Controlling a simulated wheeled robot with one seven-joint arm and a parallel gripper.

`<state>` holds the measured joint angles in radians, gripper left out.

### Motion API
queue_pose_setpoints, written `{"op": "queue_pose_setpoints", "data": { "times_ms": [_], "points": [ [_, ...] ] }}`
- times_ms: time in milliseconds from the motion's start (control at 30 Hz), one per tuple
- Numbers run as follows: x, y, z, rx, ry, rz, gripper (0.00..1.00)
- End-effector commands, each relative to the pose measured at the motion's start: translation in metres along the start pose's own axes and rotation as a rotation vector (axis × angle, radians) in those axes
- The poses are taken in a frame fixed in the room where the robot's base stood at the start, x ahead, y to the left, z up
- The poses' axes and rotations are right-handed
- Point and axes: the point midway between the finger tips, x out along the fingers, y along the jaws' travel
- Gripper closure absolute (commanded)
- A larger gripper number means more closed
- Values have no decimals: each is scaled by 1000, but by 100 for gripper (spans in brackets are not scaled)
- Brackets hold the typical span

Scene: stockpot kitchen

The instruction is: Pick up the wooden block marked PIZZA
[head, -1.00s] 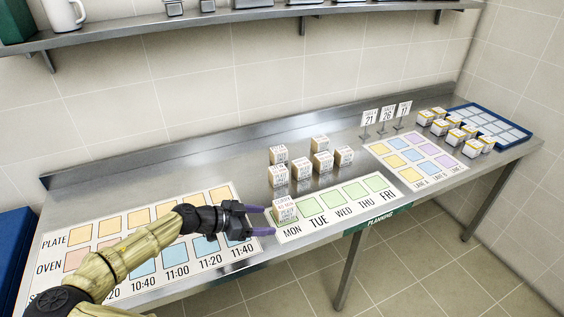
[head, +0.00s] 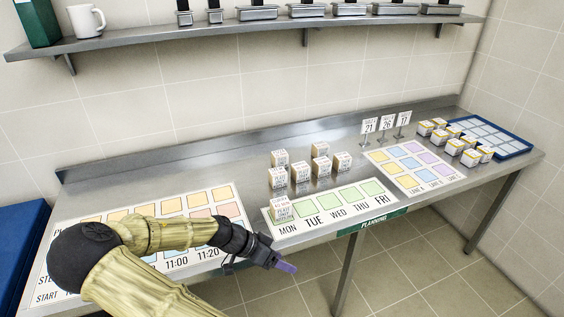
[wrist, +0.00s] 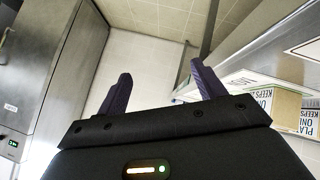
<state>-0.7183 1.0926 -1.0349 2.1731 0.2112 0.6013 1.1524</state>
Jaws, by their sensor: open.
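Several wooden blocks with small printed labels stand in a cluster behind the weekday card, among them a front-left block (head: 278,178) and a right one (head: 342,162). I cannot read PIZZA on any of them. Another labelled block (head: 281,212) stands on the MON square; its side also shows at the right of the wrist view (wrist: 270,103), with words like "ONLY KEEPS". My gripper (head: 286,267) is in front of the counter's front edge, below and apart from the MON block. Its two purple fingers (wrist: 162,88) are spread with nothing between them.
The weekday card (head: 330,208) lies along the counter's front edge, with green squares. A time chart (head: 200,200) lies left, partly behind my arm. A coloured card (head: 415,165), sign stands, yellow-banded blocks and a blue tray (head: 525,149) are right. A shelf (head: 250,32) runs above.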

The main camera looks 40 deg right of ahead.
Motion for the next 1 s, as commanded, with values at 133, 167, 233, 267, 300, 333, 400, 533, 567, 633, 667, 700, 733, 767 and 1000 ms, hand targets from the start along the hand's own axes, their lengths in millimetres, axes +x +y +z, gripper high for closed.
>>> {"op": "queue_pose_setpoints", "data": {
  "times_ms": [133,167,233,267,300,333,400,533,567,633,667,700,733,767,1000],
  "points": [
    [2,6,13,-96,-90,-19,31],
    [2,7,16,-118,-108,-25,31],
    [1,11,24,-182,-159,-45,31],
    [0,12,27,-211,-183,-58,31],
    [-2,14,32,-255,-216,-80,31],
    [-5,16,36,-291,-242,-98,31],
    [-12,20,45,-382,-299,-152,31],
    [-32,28,58,-550,-378,-282,31],
    [-38,30,60,-588,-389,-317,31],
    [-52,34,63,-675,-408,-399,31],
    [-58,36,64,-711,-411,-436,31],
    [-66,40,65,-759,-411,-486,31],
    [-73,42,65,-794,-407,-525,31],
    [-79,45,65,-829,-402,-563,31],
    [-130,70,55,-1088,-251,-860,31]
  ]
}}
